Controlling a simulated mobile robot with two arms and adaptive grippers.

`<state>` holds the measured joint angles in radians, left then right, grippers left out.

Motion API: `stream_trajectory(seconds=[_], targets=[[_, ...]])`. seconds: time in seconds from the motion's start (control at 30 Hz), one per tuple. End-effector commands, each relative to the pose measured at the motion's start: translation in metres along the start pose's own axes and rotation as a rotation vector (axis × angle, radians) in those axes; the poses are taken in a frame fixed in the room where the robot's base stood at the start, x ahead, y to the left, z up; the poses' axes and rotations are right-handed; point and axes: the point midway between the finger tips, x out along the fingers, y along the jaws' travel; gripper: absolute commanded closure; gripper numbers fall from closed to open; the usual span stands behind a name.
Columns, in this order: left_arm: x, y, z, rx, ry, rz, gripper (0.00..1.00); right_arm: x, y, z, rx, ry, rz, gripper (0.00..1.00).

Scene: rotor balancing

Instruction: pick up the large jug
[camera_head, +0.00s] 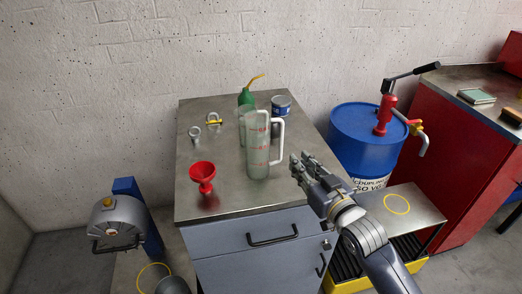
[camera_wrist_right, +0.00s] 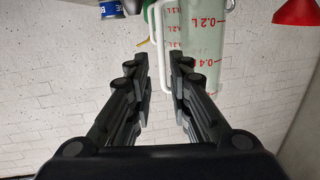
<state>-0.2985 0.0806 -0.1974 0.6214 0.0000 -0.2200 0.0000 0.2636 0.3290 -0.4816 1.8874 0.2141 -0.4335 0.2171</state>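The large jug (camera_head: 258,158) is clear with red scale marks and a white handle (camera_head: 280,140) on its right side. It stands upright near the front of the grey metal workbench (camera_head: 220,202). My right gripper (camera_head: 301,165) is just right of the handle, with a gap between them. In the right wrist view the fingers (camera_wrist_right: 158,65) are spread and empty. The jug (camera_wrist_right: 207,35) shows upside down there, its handle (camera_wrist_right: 158,40) beyond the gap between the fingertips. A second marked clear vessel (camera_head: 243,125) stands partly hidden behind the jug. My left gripper is not in view.
A red funnel (camera_head: 202,174) stands left of the jug. A green oil can (camera_head: 246,97), a blue tin (camera_head: 281,104) and metal shackle-like parts (camera_head: 213,118) are farther back. A blue drum (camera_head: 358,135) with a red pump stands right of the bench.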

Motion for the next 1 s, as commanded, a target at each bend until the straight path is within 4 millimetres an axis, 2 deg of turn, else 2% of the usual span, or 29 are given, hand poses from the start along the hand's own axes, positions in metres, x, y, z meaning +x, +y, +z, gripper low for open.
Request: stream_trajectory(seconds=[0.07,0.2,0.4,0.73,1.0], targets=[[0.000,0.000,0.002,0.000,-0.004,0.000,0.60,0.007,0.001,-0.011,-0.006,0.034,-0.012,0.81],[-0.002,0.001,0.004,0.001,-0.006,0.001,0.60,0.023,0.001,-0.017,-0.005,0.052,-0.017,0.81],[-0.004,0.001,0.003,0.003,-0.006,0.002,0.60,0.051,0.000,-0.018,-0.006,0.050,-0.016,0.81],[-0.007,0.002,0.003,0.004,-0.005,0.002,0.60,0.072,-0.001,-0.019,-0.006,0.048,-0.017,0.81],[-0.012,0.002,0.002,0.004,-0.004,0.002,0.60,0.105,-0.001,-0.018,-0.007,0.048,-0.016,0.81]])
